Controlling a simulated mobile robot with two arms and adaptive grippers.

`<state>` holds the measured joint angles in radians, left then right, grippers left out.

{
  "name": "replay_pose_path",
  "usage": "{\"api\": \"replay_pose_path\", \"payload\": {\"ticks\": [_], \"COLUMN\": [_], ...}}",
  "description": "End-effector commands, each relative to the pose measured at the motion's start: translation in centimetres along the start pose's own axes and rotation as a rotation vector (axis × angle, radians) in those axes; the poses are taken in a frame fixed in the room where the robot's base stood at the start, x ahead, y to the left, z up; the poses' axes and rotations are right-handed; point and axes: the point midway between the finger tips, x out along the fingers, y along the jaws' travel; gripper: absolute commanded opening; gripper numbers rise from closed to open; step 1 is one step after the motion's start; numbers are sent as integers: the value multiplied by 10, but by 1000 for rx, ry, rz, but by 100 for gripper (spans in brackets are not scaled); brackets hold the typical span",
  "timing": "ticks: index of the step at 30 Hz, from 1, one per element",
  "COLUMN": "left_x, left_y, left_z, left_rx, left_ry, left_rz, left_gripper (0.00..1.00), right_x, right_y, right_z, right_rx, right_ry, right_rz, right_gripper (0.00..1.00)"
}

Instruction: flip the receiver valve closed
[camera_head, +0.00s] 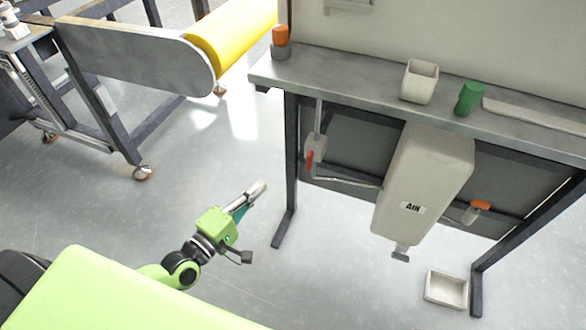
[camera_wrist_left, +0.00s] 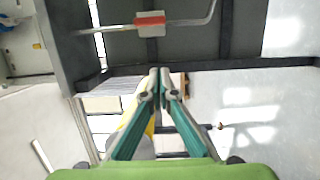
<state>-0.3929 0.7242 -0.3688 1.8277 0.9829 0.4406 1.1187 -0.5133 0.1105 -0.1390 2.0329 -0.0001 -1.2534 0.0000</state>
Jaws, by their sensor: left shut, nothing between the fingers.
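The pale receiver tank (camera_head: 425,185) with a dark-lettered label hangs under the bench. On its left, a red-handled valve (camera_head: 309,160) sits on a pipe that runs to the tank. The handle stands roughly upright in the head view. The left wrist view shows this red handle (camera_wrist_left: 150,20) across a pale valve body at the top. An orange-handled fitting (camera_head: 481,206) is on the tank's right side. My left gripper (camera_head: 262,184) is shut and empty, left of the bench leg and apart from the valve. Its fingertips (camera_wrist_left: 160,72) meet in the left wrist view. My right gripper is out of view.
The bench top (camera_head: 380,92) holds an orange-topped item (camera_head: 280,37), a pale bin (camera_head: 419,82) and a green cup (camera_head: 470,98). A white tray (camera_head: 446,289) lies on the floor. A conveyor with a yellow roll (camera_head: 232,38) stands at left. Floor between is clear.

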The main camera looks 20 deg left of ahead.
Motion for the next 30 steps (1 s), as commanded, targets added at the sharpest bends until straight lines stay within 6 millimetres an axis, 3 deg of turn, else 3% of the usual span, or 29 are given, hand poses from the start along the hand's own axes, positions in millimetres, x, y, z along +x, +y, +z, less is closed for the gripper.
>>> {"api": "replay_pose_path", "payload": {"ticks": [8, 19, 24, 30], "left_x": [28, 104, 107, 110], "left_y": [1, 0, 1, 0], "left_z": [-1, 0, 26, 38], "left_rx": [0, 0, -3, 1], "left_ry": [2, 1, 1, 0], "left_rz": [5, 4, 0, -1], "left_gripper": [0, 0, 0, 0], "right_x": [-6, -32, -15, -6], "right_y": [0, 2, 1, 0], "right_z": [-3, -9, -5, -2], "right_rx": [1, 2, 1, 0], "right_ry": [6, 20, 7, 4], "right_rz": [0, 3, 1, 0], "right_gripper": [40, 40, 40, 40]}}
